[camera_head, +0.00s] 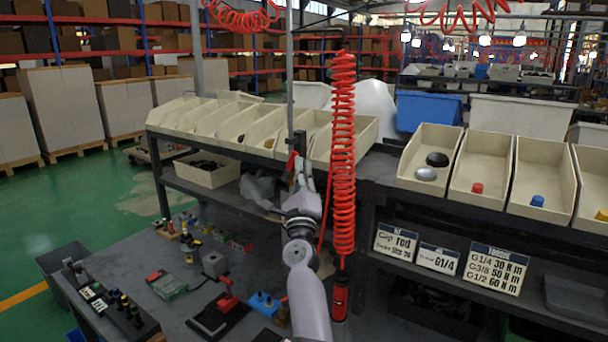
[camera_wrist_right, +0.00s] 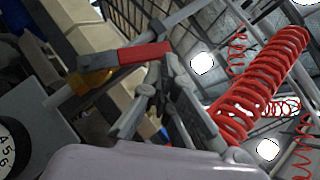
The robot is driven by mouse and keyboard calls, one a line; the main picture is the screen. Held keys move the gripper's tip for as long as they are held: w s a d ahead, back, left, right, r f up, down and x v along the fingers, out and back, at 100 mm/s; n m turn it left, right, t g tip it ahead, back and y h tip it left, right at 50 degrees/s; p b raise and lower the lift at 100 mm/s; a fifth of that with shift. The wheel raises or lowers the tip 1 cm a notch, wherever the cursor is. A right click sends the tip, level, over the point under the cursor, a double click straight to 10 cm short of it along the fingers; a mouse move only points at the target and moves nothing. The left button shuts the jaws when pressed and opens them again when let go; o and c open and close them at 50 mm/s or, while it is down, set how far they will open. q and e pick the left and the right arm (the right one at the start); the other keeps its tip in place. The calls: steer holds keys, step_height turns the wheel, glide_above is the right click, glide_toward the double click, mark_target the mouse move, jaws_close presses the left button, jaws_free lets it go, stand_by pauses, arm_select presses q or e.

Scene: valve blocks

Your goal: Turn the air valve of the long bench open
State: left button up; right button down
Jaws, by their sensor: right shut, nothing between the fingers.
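The air valve has a brass body (camera_wrist_right: 92,82) and a red lever (camera_wrist_right: 138,54), seen close in the right wrist view. In the head view its red part (camera_head: 292,161) shows small by the bench post. My right gripper (camera_wrist_right: 166,72) is shut and empty, its fingertips close by the lever's right end. I cannot tell whether they touch it. In the head view my right gripper (camera_head: 302,172) reaches up to the post, partly hidden behind its own wrist. My left gripper is not in view.
A red coiled hose (camera_head: 343,150) hangs just right of my right arm. A gauge (camera_wrist_right: 12,145) sits left of the valve. Cream bins (camera_head: 258,130) line the shelf behind. Tools and fittings, including a red-handled vise (camera_head: 222,310), lie on the dark bench.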

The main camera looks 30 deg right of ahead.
steer(key=shift+w+a+r, duration=0.25)
steer(key=shift+w+r, duration=0.35)
steer(key=shift+r, duration=0.15)
stand_by(2.9)
steer(key=shift+f, duration=0.1)
